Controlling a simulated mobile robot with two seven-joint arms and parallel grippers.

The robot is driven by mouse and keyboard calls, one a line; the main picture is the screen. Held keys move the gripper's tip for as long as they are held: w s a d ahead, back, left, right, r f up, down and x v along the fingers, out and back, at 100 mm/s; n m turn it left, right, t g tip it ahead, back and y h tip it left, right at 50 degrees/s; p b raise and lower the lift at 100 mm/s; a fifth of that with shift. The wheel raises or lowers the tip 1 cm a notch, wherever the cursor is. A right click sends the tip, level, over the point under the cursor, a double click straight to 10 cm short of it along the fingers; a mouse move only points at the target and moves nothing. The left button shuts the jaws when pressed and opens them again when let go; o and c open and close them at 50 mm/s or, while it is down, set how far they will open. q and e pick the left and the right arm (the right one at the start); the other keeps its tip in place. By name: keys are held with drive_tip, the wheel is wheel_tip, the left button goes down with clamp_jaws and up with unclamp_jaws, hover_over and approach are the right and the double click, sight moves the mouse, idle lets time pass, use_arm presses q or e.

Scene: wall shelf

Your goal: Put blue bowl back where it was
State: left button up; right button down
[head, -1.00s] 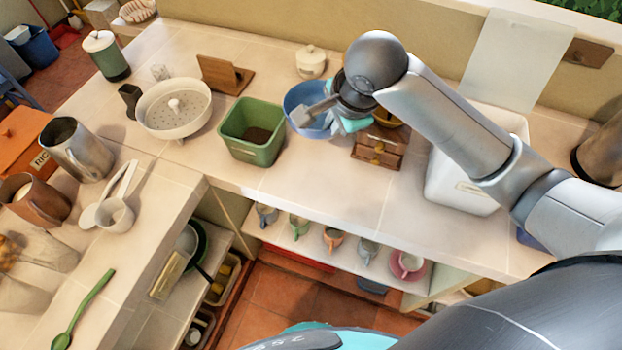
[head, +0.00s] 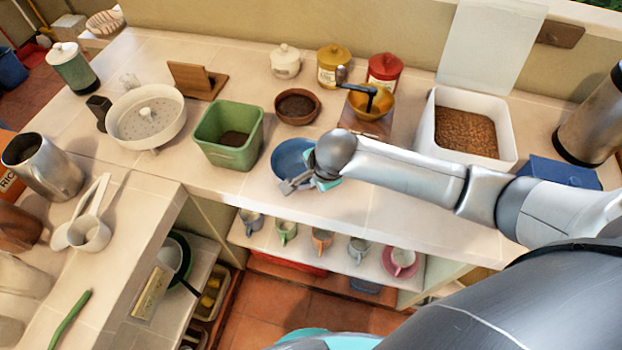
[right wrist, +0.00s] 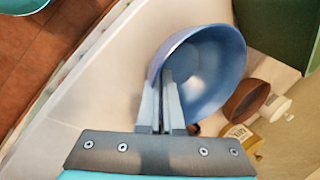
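The blue bowl (head: 289,158) is near the front edge of the counter in the head view, right of the green square pot (head: 228,135). My right gripper (head: 297,184) is at the bowl's near rim. In the right wrist view, the fingers (right wrist: 164,95) are close together on the rim of the bowl (right wrist: 212,70), with one finger inside it. The bowl looks slightly tilted; I cannot tell whether it touches the counter. My left gripper is not in view.
A brown bowl with dark contents (head: 297,106) stands behind the blue bowl. A coffee grinder (head: 368,103) and a white bin of brown grains (head: 466,134) are to the right.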

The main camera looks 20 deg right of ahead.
drive_tip(key=shift+f, duration=0.1)
drive_tip(key=c, duration=1.5)
unclamp_jaws()
drive_tip(key=shift+f, duration=0.1)
drive_tip(key=o, duration=0.4)
drive_tip(key=p+v, duration=0.2)
drive_tip(key=v, duration=1)
